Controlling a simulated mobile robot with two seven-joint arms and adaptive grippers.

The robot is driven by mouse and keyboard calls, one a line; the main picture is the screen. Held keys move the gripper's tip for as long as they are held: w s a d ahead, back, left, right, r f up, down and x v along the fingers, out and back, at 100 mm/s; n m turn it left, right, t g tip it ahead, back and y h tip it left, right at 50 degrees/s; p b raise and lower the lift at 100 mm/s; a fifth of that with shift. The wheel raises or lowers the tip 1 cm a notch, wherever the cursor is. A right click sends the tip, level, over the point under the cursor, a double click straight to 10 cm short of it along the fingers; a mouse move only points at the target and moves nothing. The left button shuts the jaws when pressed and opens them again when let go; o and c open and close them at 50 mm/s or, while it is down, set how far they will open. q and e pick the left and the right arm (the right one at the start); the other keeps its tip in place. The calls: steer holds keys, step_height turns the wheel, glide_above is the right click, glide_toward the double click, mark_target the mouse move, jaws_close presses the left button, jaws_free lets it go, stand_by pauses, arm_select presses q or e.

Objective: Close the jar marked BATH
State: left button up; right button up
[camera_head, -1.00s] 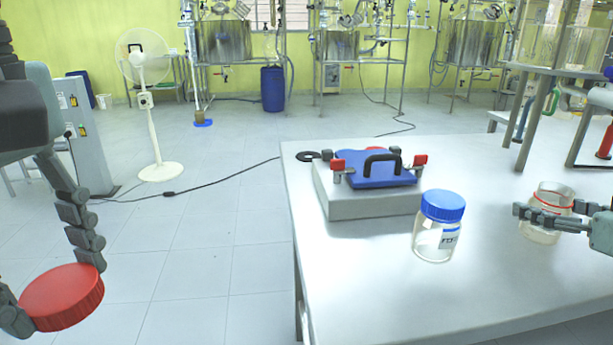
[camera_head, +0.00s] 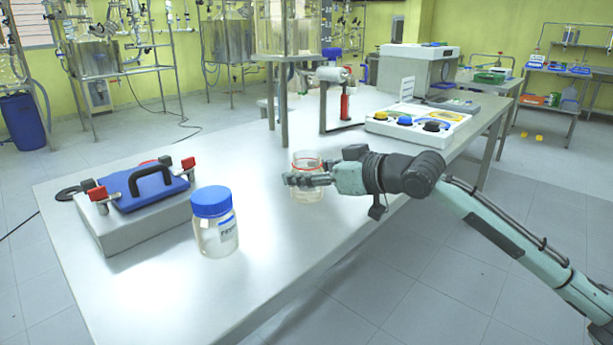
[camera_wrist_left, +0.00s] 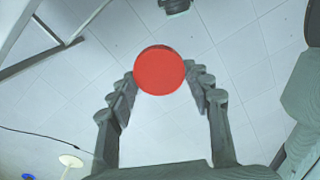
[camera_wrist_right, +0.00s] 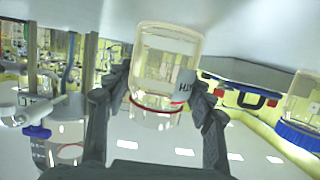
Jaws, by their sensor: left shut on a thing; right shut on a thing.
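An open clear jar with a red ring at its neck (camera_head: 306,162) stands on the table in the head view. My right gripper (camera_head: 302,180) is shut on it from the right. In the right wrist view the jar (camera_wrist_right: 165,60) sits between the fingers, with a label whose visible letters end in "TH"; the rest is hidden. My left gripper (camera_wrist_left: 160,78) is out of the head view. In the left wrist view it is shut on a round red lid (camera_wrist_left: 160,70), held over the floor, away from the table.
A blue-capped jar (camera_head: 215,222) stands on the table (camera_head: 270,280), left of the held jar. A grey box with a blue handled plate (camera_head: 148,190) lies behind it. A panel with coloured knobs (camera_head: 418,124) is at the back right. The table front is clear.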

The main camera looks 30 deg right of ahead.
mark_target(298, 152)
steer(key=shift+r, duration=0.65)
step_height(298, 152, up, 3)
steer(key=s+a+r+p, duration=0.1)
steer(key=s+a+r, duration=0.5)
steer(key=a, duration=0.4)
steer(key=shift+r, duration=0.4)
steer(key=shift+s, duration=0.1)
steer(key=o, duration=0.6)
steer(key=c, duration=0.9)
steer(key=shift+d, duration=0.1)
